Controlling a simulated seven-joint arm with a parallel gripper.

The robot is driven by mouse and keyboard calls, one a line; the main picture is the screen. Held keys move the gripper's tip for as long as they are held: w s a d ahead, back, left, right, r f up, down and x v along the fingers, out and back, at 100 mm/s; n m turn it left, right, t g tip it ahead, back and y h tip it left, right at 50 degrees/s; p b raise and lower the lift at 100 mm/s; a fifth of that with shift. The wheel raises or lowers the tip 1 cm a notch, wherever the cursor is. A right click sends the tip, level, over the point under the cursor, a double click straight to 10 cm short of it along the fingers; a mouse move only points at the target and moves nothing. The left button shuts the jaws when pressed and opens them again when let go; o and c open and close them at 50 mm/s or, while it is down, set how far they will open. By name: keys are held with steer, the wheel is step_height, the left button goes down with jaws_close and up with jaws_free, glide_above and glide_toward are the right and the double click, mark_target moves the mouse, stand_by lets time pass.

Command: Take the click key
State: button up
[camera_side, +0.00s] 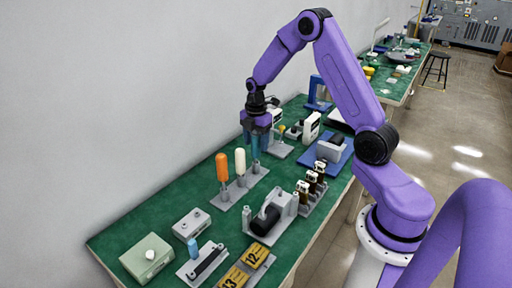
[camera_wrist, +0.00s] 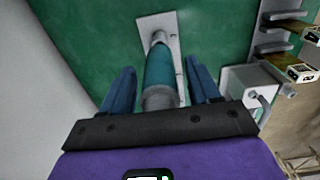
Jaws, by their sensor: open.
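A grey rack (camera_side: 243,187) on the green bench holds three upright handled tools: orange (camera_side: 222,167), cream (camera_side: 240,161) and teal (camera_side: 255,147). No label shows which is the click key. My gripper (camera_side: 257,138) is over the teal-handled tool, pointing down. In the wrist view the teal handle (camera_wrist: 160,68) stands between my two blue fingers, with a gap on each side. The fingers are open and hold nothing. The rack's plate (camera_wrist: 148,22) shows beyond the handle. The tool's upper end is partly hidden by my gripper.
A grey fixture with a black cylinder (camera_side: 266,219) and a row of small dark bottles (camera_side: 312,182) stand to the right. A grey box (camera_side: 191,224) and a pale green box (camera_side: 146,258) are in front. A white wall runs along the left side.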

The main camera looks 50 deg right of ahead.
steer(key=shift+f, duration=0.25)
steer(key=c, duration=1.1)
steer(key=shift+r, duration=0.1)
